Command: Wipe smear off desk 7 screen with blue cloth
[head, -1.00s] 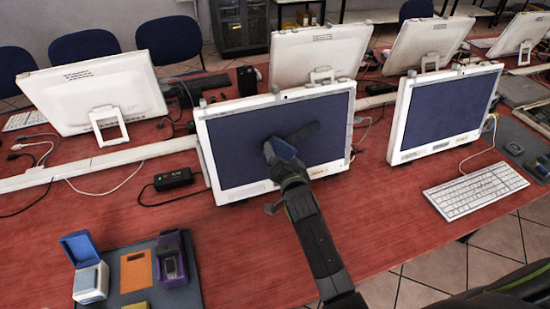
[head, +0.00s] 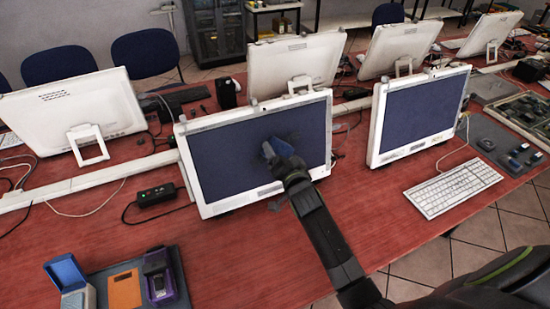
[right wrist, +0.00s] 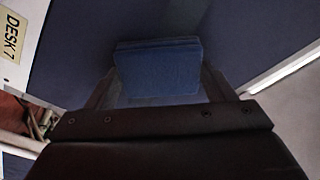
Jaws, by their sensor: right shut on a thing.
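The desk 7 screen (head: 225,165) is a white-framed monitor with a dark blue display, standing upright in the middle of the head view. Its DESK 7 label (right wrist: 14,38) shows at the upper left of the right wrist view. My right gripper (head: 274,150) is in front of the display, shut on the blue cloth (right wrist: 158,68), a folded pad. The cloth is at or very near the glass; exact contact is hard to tell. A faint dark patch shows on the display beside the gripper; I cannot tell smear from shadow. My left gripper is not in view.
A second monitor (head: 420,110) and a white keyboard (head: 452,189) stand to the right. A black box (head: 157,195) with cables lies left of the screen. A grey mat with small cases (head: 160,275) is at the lower left. The red desk (head: 230,245) in front is mostly clear.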

